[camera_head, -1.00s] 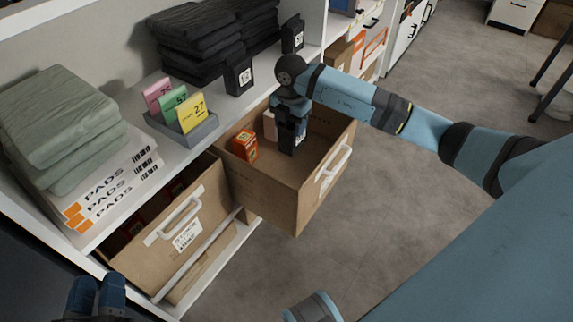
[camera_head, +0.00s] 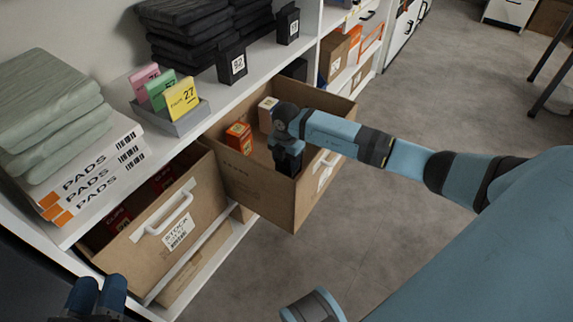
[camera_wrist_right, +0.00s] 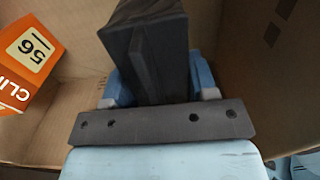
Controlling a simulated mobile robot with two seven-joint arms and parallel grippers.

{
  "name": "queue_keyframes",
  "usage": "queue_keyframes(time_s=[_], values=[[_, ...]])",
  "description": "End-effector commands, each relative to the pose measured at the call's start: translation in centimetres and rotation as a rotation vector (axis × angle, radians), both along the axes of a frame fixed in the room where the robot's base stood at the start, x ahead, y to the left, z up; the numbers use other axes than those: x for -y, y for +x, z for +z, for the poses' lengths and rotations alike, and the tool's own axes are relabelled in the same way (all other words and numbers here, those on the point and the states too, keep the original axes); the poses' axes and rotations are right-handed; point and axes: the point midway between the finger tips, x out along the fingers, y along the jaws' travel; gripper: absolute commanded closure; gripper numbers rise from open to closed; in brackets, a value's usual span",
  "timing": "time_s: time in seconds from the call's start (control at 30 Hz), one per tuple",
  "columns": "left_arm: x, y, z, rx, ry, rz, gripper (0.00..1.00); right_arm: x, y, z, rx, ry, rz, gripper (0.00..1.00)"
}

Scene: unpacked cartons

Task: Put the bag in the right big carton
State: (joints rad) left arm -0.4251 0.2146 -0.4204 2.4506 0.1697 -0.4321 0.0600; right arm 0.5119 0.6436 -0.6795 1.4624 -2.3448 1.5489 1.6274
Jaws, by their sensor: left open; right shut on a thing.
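The right big carton (camera_head: 235,171) is brown, pulled out from the shelf and open at the top. My right gripper (camera_head: 287,155) is down inside it, near its front wall. It is shut on a black bag (camera_wrist_right: 150,45), seen close up in the right wrist view. In the head view the bag is mostly hidden by the gripper, and I cannot tell whether it touches the carton floor. My left gripper (camera_head: 96,297) is open and empty at the bottom left, away from the cartons.
An orange box (camera_head: 238,137) and a pale box (camera_head: 268,114) stand in the right carton. A left carton (camera_head: 190,228) is also pulled out. The shelf above holds black bags (camera_head: 231,64), coloured cards (camera_head: 182,98) and pads packs (camera_head: 95,175).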

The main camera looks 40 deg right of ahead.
Motion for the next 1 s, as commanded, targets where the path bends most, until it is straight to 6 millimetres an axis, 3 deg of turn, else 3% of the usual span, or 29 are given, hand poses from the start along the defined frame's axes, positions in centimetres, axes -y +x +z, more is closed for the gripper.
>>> queue_keyframes(time_s=[0.07, 0.43, 0.47, 0.57, 0.87, 1.0], values=[[0.0, 0.0, -0.8, -0.016, 0.009, -0.006, 0.57, 0.0, 0.0, -1.3, 0.000, 0.000, -0.001, 0.73], [0.1, 0.0, -0.8, -0.022, 0.012, -0.008, 0.57, 0.0, 0.0, -1.6, 0.001, -0.001, 0.000, 0.73], [0.1, 0.0, -0.9, -0.023, 0.012, -0.008, 0.57, 0.0, 0.0, -1.6, 0.000, -0.001, 0.000, 0.45], [0.1, 0.0, -0.8, -0.023, 0.012, -0.008, 0.57, 0.0, 0.0, -1.6, 0.000, -0.001, 0.000, 0.22], [0.1, 0.0, -0.8, -0.023, 0.012, -0.008, 0.57, 0.0, 0.0, -1.4, 0.001, -0.001, 0.000, 0.22], [0.0, 0.0, 0.3, -0.005, 0.004, -0.002, 0.57, 0.1, 0.0, 0.2, 0.001, -0.001, 0.000, 0.22]])
